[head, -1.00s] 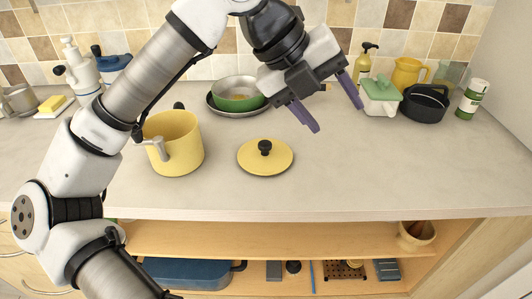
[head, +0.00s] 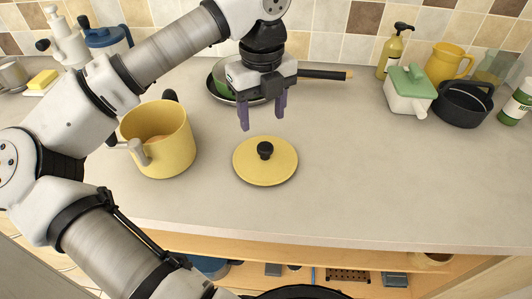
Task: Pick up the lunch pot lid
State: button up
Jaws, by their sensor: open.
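The lunch pot lid (head: 284,172) is a round yellow lid with a black knob (head: 264,150). It lies flat on the grey counter near the middle of the head view. A yellow pot (head: 170,155) stands open to its left. My gripper (head: 262,122) points down with its two purple fingers apart and empty. In the picture it is just above the knob and does not touch the lid. Its exact height over the counter is hard to tell.
A pan (head: 225,97) with a long black handle lies behind my gripper, partly hidden. A white box with a green lid (head: 408,92), a black pot (head: 463,104) and a yellow jug (head: 449,65) stand at the right. The counter right of the lid is clear.

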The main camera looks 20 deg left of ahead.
aim_at(265, 146)
notch_tip(265, 146, down, 3)
jog(key=shift+r, duration=0.1)
jog(key=shift+s+d+f+p, duration=0.2)
jog(key=shift+f+p, duration=0.35)
jog(key=shift+f, duration=0.8)
jog(key=shift+s+d+f+p, duration=0.15)
jog(key=shift+f+p, duration=0.4)
jog(key=shift+f, duration=0.8)
jog(key=shift+w, duration=0.1)
jog(key=c, duration=1.1)
